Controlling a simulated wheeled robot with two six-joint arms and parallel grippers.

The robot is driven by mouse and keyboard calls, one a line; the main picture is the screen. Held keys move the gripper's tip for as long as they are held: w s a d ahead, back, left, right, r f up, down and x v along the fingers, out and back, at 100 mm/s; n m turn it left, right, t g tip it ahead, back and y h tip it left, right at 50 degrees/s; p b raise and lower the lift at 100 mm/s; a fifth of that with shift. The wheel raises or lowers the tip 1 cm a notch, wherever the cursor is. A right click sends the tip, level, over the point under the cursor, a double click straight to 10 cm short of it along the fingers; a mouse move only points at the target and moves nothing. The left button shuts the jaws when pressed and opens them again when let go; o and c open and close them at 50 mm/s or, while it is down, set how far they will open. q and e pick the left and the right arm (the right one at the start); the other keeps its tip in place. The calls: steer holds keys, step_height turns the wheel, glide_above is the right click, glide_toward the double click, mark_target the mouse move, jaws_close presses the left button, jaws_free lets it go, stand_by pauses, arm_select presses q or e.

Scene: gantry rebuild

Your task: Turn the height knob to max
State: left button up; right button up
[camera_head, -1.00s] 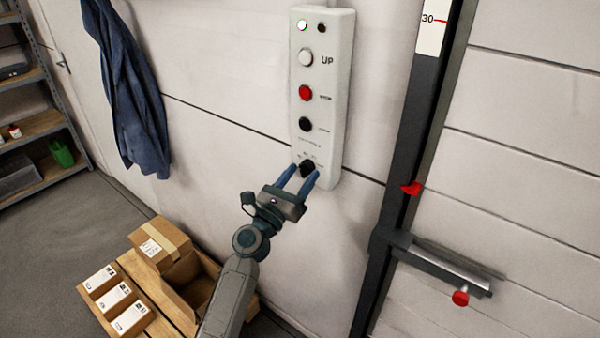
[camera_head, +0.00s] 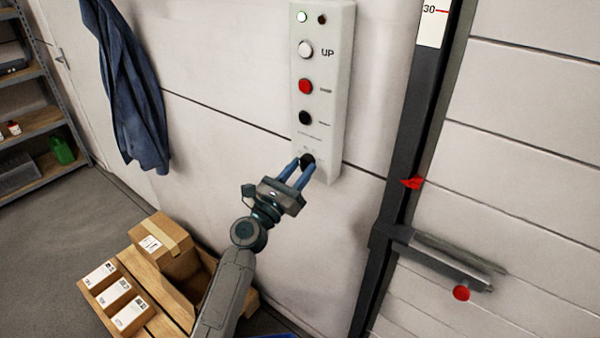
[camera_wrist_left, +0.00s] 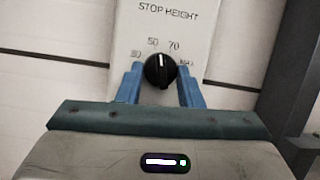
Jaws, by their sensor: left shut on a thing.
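The black height knob (camera_head: 307,161) is at the bottom of the white control panel (camera_head: 338,75) on the wall. In the left wrist view the knob (camera_wrist_left: 160,71) sits under the words STOP HEIGHT, with marks including 50 and 70 around it. Its white pointer line stands about upright, between 50 and 70; the max mark is at the right, partly behind a finger. My left gripper (camera_head: 304,167) has its blue fingers on either side of the knob and is shut on it. My right gripper is not in view.
Above the knob are a black button (camera_head: 305,118), a red button (camera_head: 305,86) and a white UP button (camera_head: 305,49). A dark rail (camera_head: 408,130) with a red pointer (camera_head: 413,183) stands to the right. Boxes (camera_head: 165,246) lie on a pallet at lower left.

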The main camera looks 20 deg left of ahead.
arm_select(q)
steer(key=m+h, duration=0.1)
steer(key=m, duration=0.1)
steer(key=m+g+b, duration=0.1)
steer(key=m, duration=0.1)
steer(key=m+h+b, duration=0.1)
steer(key=m, duration=0.1)
steer(key=shift+a+g+h, duration=0.25)
steer(key=shift+g+h, duration=0.05)
steer(key=shift+g, duration=0.1)
steer(key=m+g, duration=0.2)
steer(key=m, duration=0.3)
steer(key=m+g+h+b, duration=0.1)
steer(key=m, duration=0.4)
steer(key=r+m+g, duration=0.1)
steer(key=m+g, duration=0.1)
steer(key=m, duration=0.2)
steer(key=shift+w+a+m+g+h+b, duration=0.15)
steer(key=shift+a+m+g+h+b, duration=0.15)
steer(key=shift+m+h, duration=0.1)
steer(key=shift+f, duration=0.1)
steer(key=o, duration=1)
steer(key=shift+d, duration=0.1)
